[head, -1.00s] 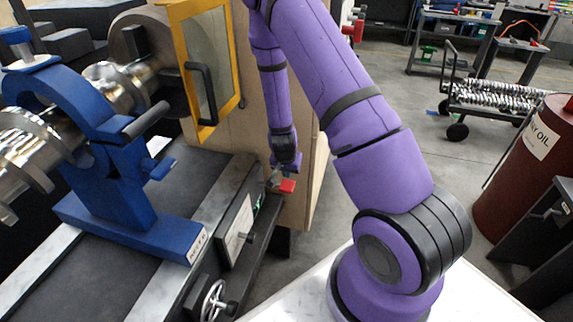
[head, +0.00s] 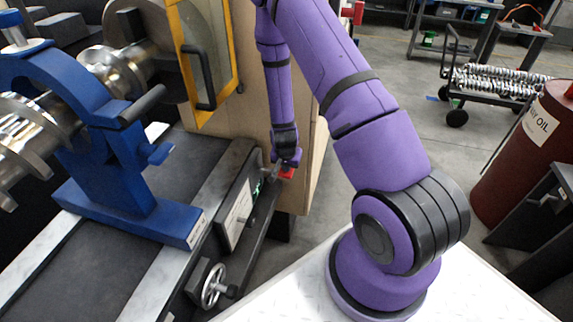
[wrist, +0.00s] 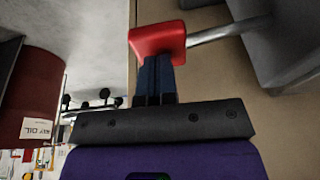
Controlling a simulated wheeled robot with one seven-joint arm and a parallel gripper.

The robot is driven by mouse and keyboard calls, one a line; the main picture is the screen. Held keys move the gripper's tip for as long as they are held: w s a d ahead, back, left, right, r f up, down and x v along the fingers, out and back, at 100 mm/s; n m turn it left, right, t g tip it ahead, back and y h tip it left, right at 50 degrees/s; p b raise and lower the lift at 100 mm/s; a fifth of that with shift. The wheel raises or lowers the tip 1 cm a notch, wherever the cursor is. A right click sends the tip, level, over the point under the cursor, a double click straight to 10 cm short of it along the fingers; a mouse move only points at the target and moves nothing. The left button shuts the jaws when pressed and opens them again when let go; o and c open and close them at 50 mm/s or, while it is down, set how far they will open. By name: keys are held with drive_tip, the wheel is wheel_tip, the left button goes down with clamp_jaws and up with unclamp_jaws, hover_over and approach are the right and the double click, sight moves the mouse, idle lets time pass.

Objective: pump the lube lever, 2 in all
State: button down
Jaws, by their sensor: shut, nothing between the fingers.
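The lube lever has a red square end (wrist: 157,40) on a thin metal rod (wrist: 232,28). In the wrist view the red end lies right at the tips of my gripper (wrist: 155,72), whose dark fingers are closed together with nothing between them. The fingertips look to be touching the red end or very close to it; the exact contact is hard to tell. In the head view the red end (head: 287,172) shows beside my gripper (head: 276,170), low on the machine's side, and my gripper partly hides the lever.
The machine bed (head: 170,180) carries a blue steady rest (head: 125,205) and a shiny crankshaft. A handwheel (head: 213,287) sticks out at the front. A yellow-framed door (head: 203,60) is above. An oil barrel (head: 535,150) stands right; floor between is clear.

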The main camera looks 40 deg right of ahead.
sight(291, 173)
drive_tip(key=shift+s+d+f+t+y, duration=0.2)
drive_tip(key=shift+f+t+y, duration=0.15)
drive_tip(key=shift+f, duration=0.3)
drive_tip(key=shift+s+d+f+t+y, duration=0.15)
drive_tip(key=shift+f+t+y, duration=0.15)
drive_tip(key=shift+f, duration=0.3)
drive_tip(key=shift+a+f, duration=0.1)
drive_tip(key=shift+f, duration=0.8)
drive_tip(key=shift+s+f, duration=0.1)
drive_tip(key=shift+f, duration=0.1)
